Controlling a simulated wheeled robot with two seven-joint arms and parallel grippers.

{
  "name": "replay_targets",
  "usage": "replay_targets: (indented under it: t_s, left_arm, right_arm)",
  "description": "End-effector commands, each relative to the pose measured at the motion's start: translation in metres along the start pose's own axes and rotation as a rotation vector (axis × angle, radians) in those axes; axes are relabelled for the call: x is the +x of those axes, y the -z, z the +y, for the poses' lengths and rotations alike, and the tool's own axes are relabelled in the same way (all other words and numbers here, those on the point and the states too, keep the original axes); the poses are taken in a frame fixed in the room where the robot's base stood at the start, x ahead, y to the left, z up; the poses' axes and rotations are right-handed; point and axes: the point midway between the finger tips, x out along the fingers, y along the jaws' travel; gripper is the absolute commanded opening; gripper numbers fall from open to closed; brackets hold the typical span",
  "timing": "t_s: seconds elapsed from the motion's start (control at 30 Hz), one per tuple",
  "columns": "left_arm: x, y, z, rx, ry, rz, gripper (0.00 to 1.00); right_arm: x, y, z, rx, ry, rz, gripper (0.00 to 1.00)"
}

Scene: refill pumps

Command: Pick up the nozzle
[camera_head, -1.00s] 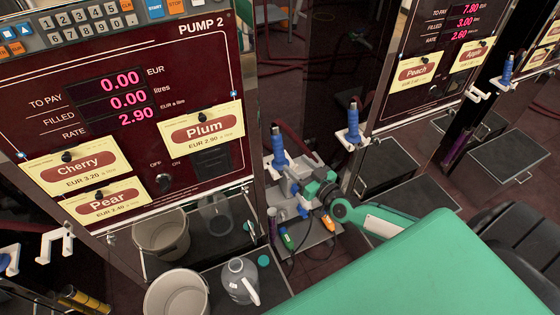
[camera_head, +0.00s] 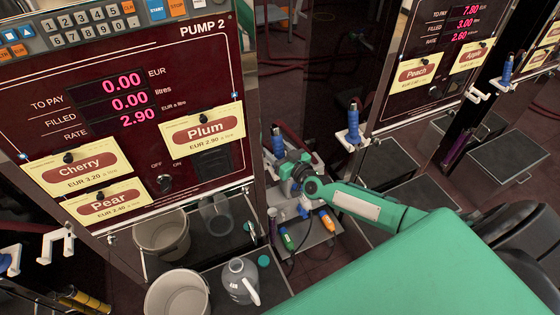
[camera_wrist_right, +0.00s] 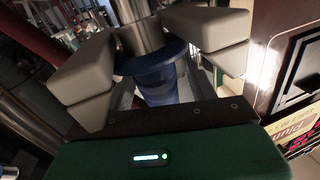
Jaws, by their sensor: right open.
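A nozzle with a blue grip (camera_head: 278,143) stands upright at the right side of Pump 2 in the head view. My right gripper (camera_head: 288,172) is right at it, partly hidden by my own wrist. In the right wrist view the blue nozzle body (camera_wrist_right: 160,82), with a blue collar and a grey metal tube, lies between the two grey fingers of my right gripper (camera_wrist_right: 152,48). The fingers are apart, one on each side of it. I cannot tell whether either finger touches it. My left gripper is not in view.
Another blue nozzle (camera_head: 353,125) hangs on a white holder to the right. A grey jug (camera_head: 240,278) and a pale bucket (camera_head: 177,296) stand below Pump 2. Green-ended (camera_head: 286,238) and orange-ended (camera_head: 327,220) items are below my right gripper. The Pump 2 panel (camera_head: 130,130) stands close left.

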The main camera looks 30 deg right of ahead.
Motion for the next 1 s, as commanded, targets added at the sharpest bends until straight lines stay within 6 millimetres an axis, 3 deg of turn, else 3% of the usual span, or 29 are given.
replay_targets:
  t_s: [0.37,0.67,1.0]
  left_arm:
    - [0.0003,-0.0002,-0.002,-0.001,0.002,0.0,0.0]
    - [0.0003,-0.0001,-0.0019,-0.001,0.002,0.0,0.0]
    - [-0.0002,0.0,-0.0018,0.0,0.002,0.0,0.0]
  right_arm:
    - [0.0088,-0.0003,0.0,0.0,0.0,0.0,0.57]
    - [0.0087,-0.0001,0.0001,0.0,0.0,0.0,0.04]
    - [0.0083,0.0028,0.0004,0.0,0.0,0.002,0.04]
